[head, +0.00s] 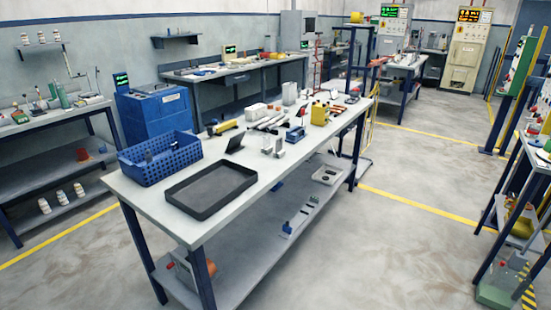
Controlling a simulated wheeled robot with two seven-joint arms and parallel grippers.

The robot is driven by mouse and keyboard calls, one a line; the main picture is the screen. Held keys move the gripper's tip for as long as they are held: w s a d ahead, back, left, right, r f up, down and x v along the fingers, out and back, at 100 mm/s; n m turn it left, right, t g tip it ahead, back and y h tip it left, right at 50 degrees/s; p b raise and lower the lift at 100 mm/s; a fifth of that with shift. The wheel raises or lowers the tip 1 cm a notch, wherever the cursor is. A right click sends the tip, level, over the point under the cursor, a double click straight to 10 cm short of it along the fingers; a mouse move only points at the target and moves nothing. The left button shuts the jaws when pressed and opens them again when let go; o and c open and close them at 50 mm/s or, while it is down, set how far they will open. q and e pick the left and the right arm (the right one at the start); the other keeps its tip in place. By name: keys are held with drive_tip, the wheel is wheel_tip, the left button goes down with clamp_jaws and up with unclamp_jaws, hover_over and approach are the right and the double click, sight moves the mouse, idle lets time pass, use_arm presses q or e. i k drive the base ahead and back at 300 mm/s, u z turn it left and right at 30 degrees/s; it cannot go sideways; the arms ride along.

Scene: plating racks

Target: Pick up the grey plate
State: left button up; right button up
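No thing stands out clearly as the grey plate. A dark grey shallow rectangular tray (210,189), seemingly empty, lies at the near end of the middle table (150,196). A small dark upright panel (236,142) stands behind it. Small light grey upright pieces (279,148) stand to its right. A flat grey piece (327,175) with dark marks lies on the table's lower shelf. I cannot tell whether any of these is the plate. Neither of my grippers is in view.
A blue mesh basket (160,160) sits left of the tray. Yellow, white and blue parts crowd the table's far half. A blue cabinet (160,115) stands behind it. A rack (515,200) stands at the right edge. The floor (400,235) between is clear.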

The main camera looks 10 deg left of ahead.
sight(278, 146)
drive_tip(key=z, duration=0.5)
drive_tip(key=i, duration=1.9)
drive_tip(key=u, duration=1.05)
